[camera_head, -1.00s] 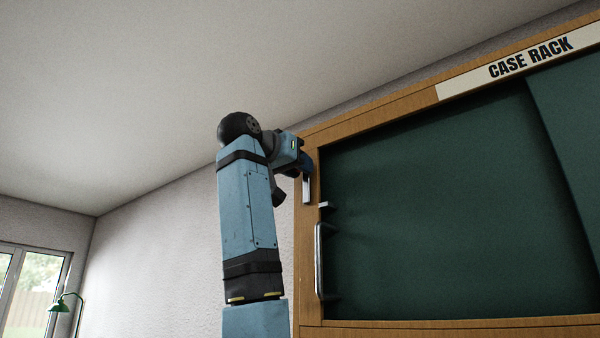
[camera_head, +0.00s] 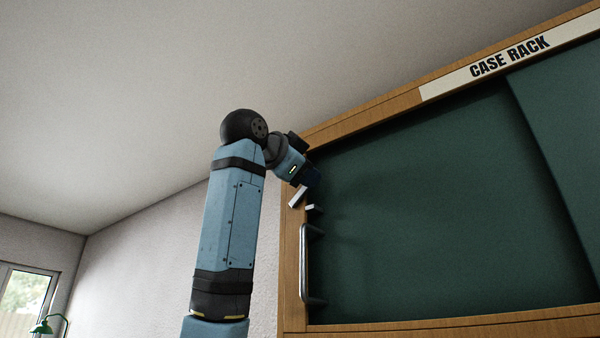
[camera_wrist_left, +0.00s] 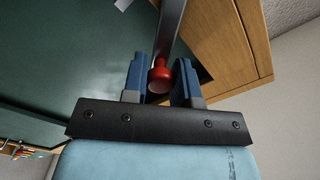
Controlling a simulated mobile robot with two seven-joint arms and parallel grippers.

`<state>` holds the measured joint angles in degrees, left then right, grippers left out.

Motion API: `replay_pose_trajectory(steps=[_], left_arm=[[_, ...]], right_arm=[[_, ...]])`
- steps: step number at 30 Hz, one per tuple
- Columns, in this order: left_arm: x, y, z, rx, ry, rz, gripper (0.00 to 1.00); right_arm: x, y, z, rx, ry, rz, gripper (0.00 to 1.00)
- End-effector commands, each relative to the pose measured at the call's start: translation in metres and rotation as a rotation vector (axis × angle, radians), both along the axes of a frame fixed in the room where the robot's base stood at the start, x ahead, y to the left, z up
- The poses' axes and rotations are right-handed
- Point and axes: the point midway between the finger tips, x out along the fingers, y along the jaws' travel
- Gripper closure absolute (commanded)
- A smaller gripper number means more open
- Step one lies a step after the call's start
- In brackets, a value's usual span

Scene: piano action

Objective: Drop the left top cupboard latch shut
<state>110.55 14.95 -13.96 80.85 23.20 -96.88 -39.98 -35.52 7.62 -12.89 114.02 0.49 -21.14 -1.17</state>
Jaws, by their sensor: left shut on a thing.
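The left top cupboard latch is a pale metal bar (camera_head: 297,198) near the upper left corner of the cupboard; it hangs tilted, its lower end towards the left. In the left wrist view its grey bar (camera_wrist_left: 172,28) runs up from a red knob (camera_wrist_left: 158,78). My left gripper (camera_head: 313,179) is at the latch's upper end, by the frame's inner edge. A small pale bracket (camera_head: 315,208) sits on the green door just right of the latch. My right gripper is out of view.
The green sliding door (camera_head: 430,200) fills the wooden cupboard frame (camera_head: 291,270), under a CASE RACK sign (camera_head: 510,56). A metal door handle (camera_head: 305,262) stands below the bracket. A green lamp (camera_head: 42,327) is far off at lower left. Open wall space lies left of the cupboard.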

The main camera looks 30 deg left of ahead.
Motion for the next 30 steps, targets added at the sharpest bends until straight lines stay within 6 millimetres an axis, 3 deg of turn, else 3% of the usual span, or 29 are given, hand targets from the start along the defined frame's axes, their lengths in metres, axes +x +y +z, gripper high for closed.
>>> replay_pose_trajectory(steps=[15,30], left_arm=[[-0.001,-0.013,-0.029,0.459,-0.035,0.001,1.0],[-0.001,-0.015,-0.043,0.671,-0.052,-0.001,1.0]], right_arm=[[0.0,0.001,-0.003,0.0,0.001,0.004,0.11],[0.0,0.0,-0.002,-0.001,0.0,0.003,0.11]])
